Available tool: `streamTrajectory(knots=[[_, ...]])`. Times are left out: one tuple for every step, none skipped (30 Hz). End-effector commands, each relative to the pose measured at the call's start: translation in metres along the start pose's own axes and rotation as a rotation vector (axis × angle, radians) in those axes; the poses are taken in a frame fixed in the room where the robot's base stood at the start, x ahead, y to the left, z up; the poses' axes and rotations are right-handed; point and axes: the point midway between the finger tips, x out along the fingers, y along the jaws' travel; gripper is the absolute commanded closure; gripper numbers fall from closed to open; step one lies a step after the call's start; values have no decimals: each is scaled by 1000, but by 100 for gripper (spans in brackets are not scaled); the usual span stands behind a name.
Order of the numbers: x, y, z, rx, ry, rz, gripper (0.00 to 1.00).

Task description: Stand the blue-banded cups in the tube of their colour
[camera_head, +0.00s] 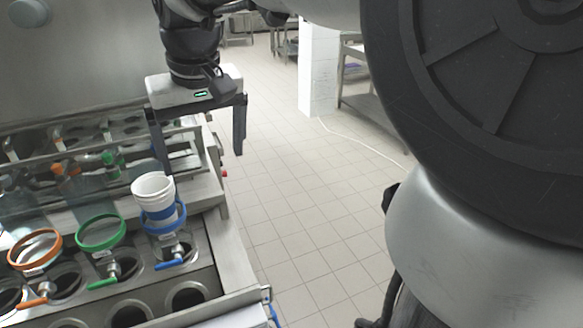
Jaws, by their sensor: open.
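A white cup (153,187) stands upright in the blue ring (176,225) of a tube. A blue band shows on the cup's lower part. Its rim rises above the ring; I cannot tell whether other cups are nested in it. My gripper (201,160) is open and empty, pointing down above and to the right of the cup. Its left finger is close to the cup's rim in the picture; I cannot tell whether they touch. The green ring (101,232) and orange ring (36,249) stand to the left, and no cup shows in them.
Blue, green and orange levers (174,263) sit in front of the rings. Round wells (186,296) line the steel counter's front. A steel and glass guard (95,190) stands behind the rings. Tiled floor (300,220) lies open to the counter's right.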

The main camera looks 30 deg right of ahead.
Motion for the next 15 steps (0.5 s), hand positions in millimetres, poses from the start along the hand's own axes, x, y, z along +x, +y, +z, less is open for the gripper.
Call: streamTrajectory(knots=[[-22, 7, 30, 5, 71, 0, 9], [-21, 13, 46, 11, 89, 3, 9], [-20, 20, 67, 21, 111, 7, 9], [-17, 25, 82, 29, 128, 11, 9], [-14, 28, 96, 35, 141, 14, 9], [-10, 33, 114, 42, 160, 19, 9], [-6, 35, 126, 46, 172, 22, 9], [-2, 38, 136, 50, 183, 25, 9], [4, 40, 148, 56, 195, 28, 9], [7, 41, 156, 59, 204, 30, 9], [10, 42, 162, 61, 210, 32, 9], [14, 43, 169, 64, 216, 34, 9], [16, 44, 173, 66, 220, 35, 9], [18, 44, 175, 67, 224, 36, 9], [19, 45, 178, 67, 226, 36, 9]])
